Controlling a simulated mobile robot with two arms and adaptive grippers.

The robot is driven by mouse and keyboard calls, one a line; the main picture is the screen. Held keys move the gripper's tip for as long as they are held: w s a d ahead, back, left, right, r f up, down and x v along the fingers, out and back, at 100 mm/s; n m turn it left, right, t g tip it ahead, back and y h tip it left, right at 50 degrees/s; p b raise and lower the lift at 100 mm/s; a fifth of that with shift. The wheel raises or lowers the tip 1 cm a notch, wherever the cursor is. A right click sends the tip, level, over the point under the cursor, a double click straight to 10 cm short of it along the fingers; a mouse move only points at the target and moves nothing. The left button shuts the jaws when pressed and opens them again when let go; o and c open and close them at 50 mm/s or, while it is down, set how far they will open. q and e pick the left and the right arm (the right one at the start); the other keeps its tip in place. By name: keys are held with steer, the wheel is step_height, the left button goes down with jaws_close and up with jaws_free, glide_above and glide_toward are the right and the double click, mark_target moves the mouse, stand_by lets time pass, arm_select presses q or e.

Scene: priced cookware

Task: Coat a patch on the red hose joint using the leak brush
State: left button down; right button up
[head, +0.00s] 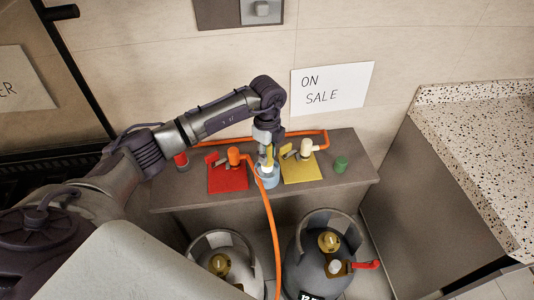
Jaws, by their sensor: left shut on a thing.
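My left gripper (266,150) reaches in from the left and points down over the middle of the grey bench. It is shut on a thin tool with yellow and pale parts, which looks like the leak brush (267,167). The brush's lower end is at or in a small blue pot (268,181); the gripper partly hides it and I cannot tell how deep it goes. Left of the pot, a red plate (228,181) carries a hose joint with an orange cap (234,155). My right gripper is not in view.
A yellow plate (302,172) with a cream-capped joint (306,147) lies right of the pot. A green-topped piece (341,163) and a red-topped one (181,159) stand towards the bench ends. An orange hose (270,220) hangs in front, between two gas cylinders (326,222).

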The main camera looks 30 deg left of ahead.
arm_select(q)
steer(key=shift+r+p, duration=1.8)
steer(key=shift+r, duration=0.95)
